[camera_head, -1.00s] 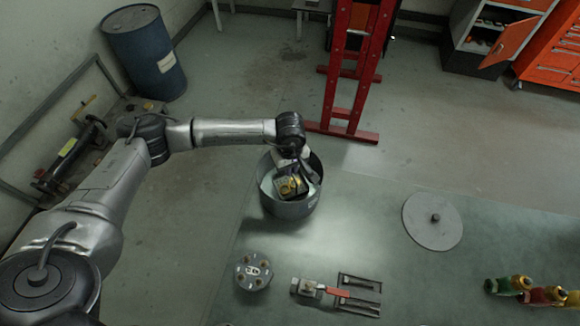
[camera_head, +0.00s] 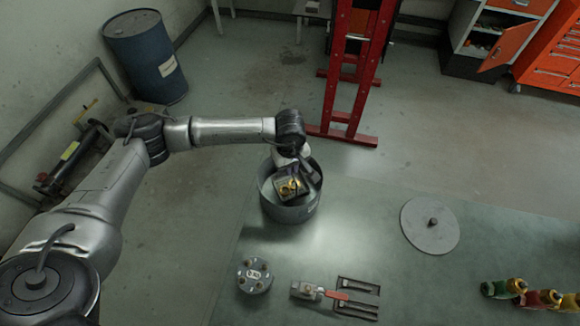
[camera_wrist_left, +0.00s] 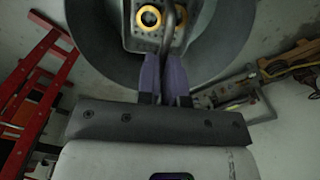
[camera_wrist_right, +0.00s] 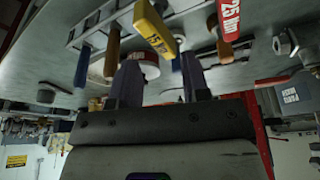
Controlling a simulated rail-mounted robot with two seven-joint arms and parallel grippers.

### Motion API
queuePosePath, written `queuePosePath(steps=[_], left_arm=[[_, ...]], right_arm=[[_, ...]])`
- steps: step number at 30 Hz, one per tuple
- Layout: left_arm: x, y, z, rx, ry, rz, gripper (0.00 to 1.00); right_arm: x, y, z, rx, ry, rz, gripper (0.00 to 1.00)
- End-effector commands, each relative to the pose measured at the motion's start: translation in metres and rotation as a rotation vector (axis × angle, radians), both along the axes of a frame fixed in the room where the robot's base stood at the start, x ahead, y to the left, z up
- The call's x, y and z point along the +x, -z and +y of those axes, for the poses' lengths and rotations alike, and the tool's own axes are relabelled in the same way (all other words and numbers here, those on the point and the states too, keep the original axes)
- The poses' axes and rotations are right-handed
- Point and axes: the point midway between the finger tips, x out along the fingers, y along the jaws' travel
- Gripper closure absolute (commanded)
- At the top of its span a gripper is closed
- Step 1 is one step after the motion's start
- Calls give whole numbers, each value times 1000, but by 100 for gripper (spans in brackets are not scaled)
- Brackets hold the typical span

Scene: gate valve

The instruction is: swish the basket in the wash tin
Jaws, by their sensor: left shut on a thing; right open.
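The wash tin (camera_head: 291,212) is a round grey metal tub near the table's far left edge. The basket (camera_head: 283,194) is a small metal box with yellow rings inside, and it is within the tin. In the left wrist view the basket (camera_wrist_left: 133,38) shows its perforated floor, yellow rings and a dark handle bar, with the tin wall (camera_wrist_left: 233,40) around it. My left gripper (camera_wrist_left: 168,62) is shut on the basket's handle; in the head view its fingers are partly hidden by the wrist. My right gripper (camera_wrist_right: 160,72) is open and empty; it is outside the head view.
A round grey lid (camera_head: 430,240) with a knob lies right of the tin. A flanged disc (camera_head: 254,276), a valve part with a red handle (camera_head: 318,291) and a dark tray (camera_head: 357,281) lie in front. Coloured fittings (camera_head: 503,288) stand at the right. Table between tin and lid is clear.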

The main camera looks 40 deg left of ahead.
Motion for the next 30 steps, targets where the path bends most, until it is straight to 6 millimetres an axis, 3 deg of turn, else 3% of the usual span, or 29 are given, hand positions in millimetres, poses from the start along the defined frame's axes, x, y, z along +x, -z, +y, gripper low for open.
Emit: queuePosePath(steps=[30], left_arm=[[0,-51,0,0,-1,-1,100]], right_arm=[[0,-28,-2,-7,-4,0,57]])
